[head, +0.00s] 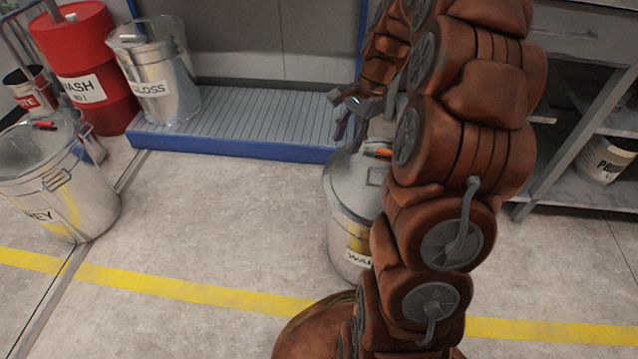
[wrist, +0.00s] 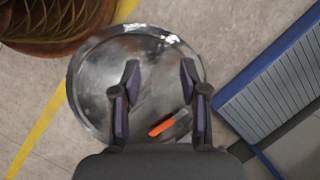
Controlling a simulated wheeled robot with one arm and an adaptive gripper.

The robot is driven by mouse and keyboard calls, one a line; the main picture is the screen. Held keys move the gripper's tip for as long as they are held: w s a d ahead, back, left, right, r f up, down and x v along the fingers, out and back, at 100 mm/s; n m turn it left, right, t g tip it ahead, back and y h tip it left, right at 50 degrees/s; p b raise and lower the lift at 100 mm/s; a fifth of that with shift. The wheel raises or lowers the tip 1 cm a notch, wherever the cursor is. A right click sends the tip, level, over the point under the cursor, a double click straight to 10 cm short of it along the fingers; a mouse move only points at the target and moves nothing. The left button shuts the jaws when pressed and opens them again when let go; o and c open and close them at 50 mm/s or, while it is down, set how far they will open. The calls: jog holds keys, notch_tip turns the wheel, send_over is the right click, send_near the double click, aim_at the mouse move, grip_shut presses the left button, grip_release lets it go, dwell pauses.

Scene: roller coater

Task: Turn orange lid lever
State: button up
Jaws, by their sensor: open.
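A metal drum with a flat lid (head: 350,182) stands on the floor in front of the blue-edged platform, its label partly hidden by my arm. An orange lever (head: 378,152) is on its lid. In the wrist view the round lid (wrist: 95,90) fills the middle, and the orange lever (wrist: 162,127) lies near its lower right rim. My gripper (wrist: 160,72) is open and empty above the lid, with the lever between the fingers in the picture, nearer the right finger. In the head view my gripper (head: 345,128) is small, above the lid's far side; contact cannot be told.
A low grated platform with a blue edge (head: 240,146) is behind the drum. Another lidded drum with an orange-red lever (head: 75,195), a red drum (head: 85,55) and a GLOSS bucket (head: 155,70) stand left. Shelving (head: 565,130) is at right. Floor between is clear.

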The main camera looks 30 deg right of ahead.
jog(key=s+a+r+n+g+h, duration=0.1)
jog(key=s+a+r+n+g, duration=0.1)
jog(key=s+a+n, duration=0.6)
jog(key=shift+s+a, duration=1.3)
jog(key=shift+a, duration=1.5)
jog(key=shift+c, duration=0.2)
